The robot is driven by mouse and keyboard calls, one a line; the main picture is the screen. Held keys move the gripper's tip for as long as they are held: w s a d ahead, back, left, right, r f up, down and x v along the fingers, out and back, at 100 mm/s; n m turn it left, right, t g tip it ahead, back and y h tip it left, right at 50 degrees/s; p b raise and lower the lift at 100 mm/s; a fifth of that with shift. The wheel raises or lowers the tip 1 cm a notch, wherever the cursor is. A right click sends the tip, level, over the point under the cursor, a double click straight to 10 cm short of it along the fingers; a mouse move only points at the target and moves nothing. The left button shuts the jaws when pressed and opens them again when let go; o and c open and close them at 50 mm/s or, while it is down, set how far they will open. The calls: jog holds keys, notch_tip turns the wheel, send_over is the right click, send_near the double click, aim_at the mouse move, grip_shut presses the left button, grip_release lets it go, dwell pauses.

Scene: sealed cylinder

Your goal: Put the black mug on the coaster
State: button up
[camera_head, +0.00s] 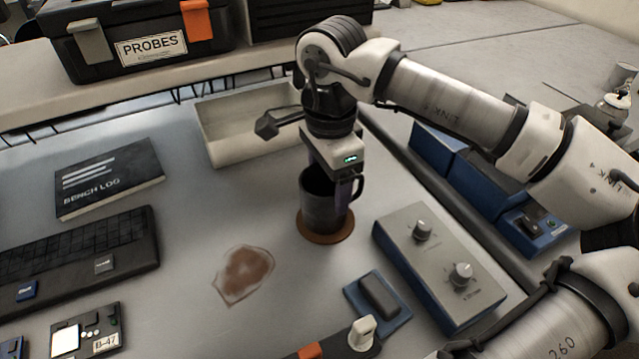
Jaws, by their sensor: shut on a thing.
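The black mug (322,211) stands upright over the round brown coaster (327,238), with its handle to the right. Its base looks to be on the coaster or just above it; I cannot tell which. My gripper (341,182) comes down from above and is shut on the mug at its right side, near the rim and handle. The fingertips are partly hidden by the mug. The coaster's rim shows around the front and right of the mug's base.
A blue-grey box with knobs (440,262) stands close right of the coaster. An open beige tray (228,128) lies behind. A black bench log (108,180) and keyboard (75,255) are at left. A brown stain (244,274) marks the clear bench in front.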

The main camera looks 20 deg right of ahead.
jog(key=shift+s+d+r, duration=0.1)
jog(key=shift+d, duration=0.05)
jog(key=o, duration=1.2)
notch_tip(320, 180, up, 12)
jog(key=shift+r+b, duration=0.1)
jog(key=shift+b, duration=0.5)
